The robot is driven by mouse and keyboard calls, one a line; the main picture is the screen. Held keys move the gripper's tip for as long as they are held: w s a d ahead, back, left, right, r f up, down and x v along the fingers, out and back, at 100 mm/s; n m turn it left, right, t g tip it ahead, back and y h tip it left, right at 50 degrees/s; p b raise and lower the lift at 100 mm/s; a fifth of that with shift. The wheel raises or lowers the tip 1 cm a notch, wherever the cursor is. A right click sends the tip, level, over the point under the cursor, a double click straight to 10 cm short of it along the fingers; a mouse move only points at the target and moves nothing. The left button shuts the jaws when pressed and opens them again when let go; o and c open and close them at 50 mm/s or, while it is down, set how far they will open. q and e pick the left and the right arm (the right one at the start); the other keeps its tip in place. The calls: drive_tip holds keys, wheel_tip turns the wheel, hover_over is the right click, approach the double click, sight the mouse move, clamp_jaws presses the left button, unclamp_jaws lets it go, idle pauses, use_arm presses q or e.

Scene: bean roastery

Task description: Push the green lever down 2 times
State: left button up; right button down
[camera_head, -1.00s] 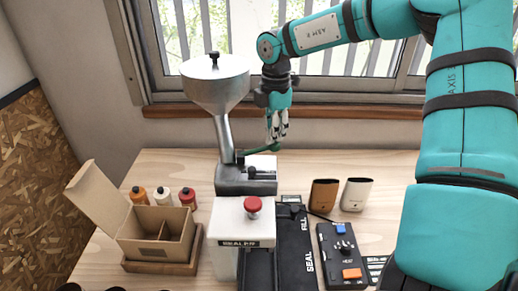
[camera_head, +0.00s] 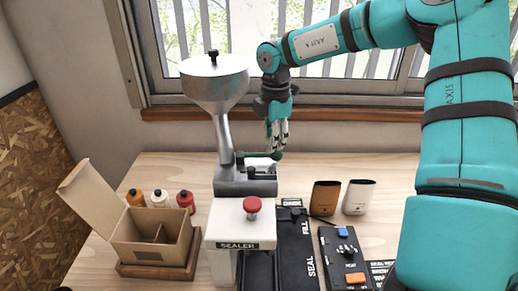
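The green lever (camera_head: 260,155) sticks out to the right from the grey metal base (camera_head: 246,182) of the hopper machine (camera_head: 215,82). It lies nearly level and ends in a round green knob (camera_head: 277,156). My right gripper (camera_head: 277,145) hangs above the knob with its fingers pointing down. Its fingertips are at or just above the knob; I cannot tell if they touch. The fingers look close together, but their gap is too small to judge. My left gripper is not in view.
A white sealer (camera_head: 235,230) with a red button stands in front of the hopper. An open cardboard box (camera_head: 140,240) and several bottles stand left. Two pouches (camera_head: 325,198) and a black control box (camera_head: 345,262) are right. A window sill runs behind.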

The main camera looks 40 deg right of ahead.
drive_tip(key=shift+r, duration=0.1)
drive_tip(key=shift+r+p, duration=1.1)
drive_tip(key=shift+r, duration=1.8)
drive_tip(key=shift+f, duration=0.1)
